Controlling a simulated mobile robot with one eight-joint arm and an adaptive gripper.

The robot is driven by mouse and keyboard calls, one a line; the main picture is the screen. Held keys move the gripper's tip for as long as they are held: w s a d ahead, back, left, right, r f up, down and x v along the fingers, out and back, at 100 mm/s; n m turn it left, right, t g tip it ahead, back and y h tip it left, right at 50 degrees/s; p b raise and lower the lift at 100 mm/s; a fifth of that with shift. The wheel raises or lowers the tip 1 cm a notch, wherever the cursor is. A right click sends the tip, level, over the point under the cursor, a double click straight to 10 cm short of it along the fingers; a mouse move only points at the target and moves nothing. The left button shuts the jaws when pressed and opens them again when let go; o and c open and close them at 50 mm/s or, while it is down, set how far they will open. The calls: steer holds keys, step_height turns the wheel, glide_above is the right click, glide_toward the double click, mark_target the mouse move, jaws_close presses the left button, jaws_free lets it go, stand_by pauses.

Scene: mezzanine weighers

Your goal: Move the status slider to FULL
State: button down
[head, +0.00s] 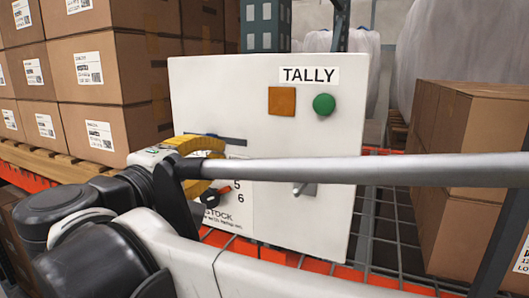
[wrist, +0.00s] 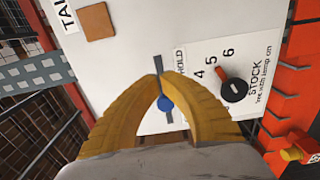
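The white panel (head: 240,95) carries a dark slot (head: 228,140), partly covered by my gripper in the head view. In the wrist view the slot (wrist: 157,65) runs up and down, with a round blue slider knob (wrist: 165,103) on it. A HOLD label (wrist: 180,62) sits beside the slot; no FULL label is readable. My yellow gripper (wrist: 161,75) is in front of the slot, its curved fingertips together. The knob shows through the arch between the fingers, with space on both sides; contact cannot be told. The gripper (head: 208,160) also shows in the head view.
A black STOCK dial (wrist: 234,90) with a red pointer sits beside the gripper. The panel also has an orange square (head: 282,101), a green round button (head: 324,104) and a small grey lever (head: 305,189). Stacked cartons (head: 110,80) stand left, more cartons (head: 470,140) right.

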mark_target(230, 141)
steer(key=shift+w, duration=0.25)
steer(key=shift+w+d, duration=0.1)
steer(key=shift+w+d, duration=0.25)
steer(key=shift+w, duration=0.3)
steer(key=shift+w+d, duration=0.1)
steer(key=shift+w, duration=0.1)
steer(key=shift+w+d, duration=0.2)
steer(key=shift+w, duration=0.3)
steer(key=shift+w+d, duration=0.15)
steer(key=shift+w, duration=0.3)
steer(key=shift+w+a, duration=0.25)
steer(key=shift+a, duration=0.45)
steer(key=shift+w+a, duration=0.1)
steer(key=shift+a, duration=0.15)
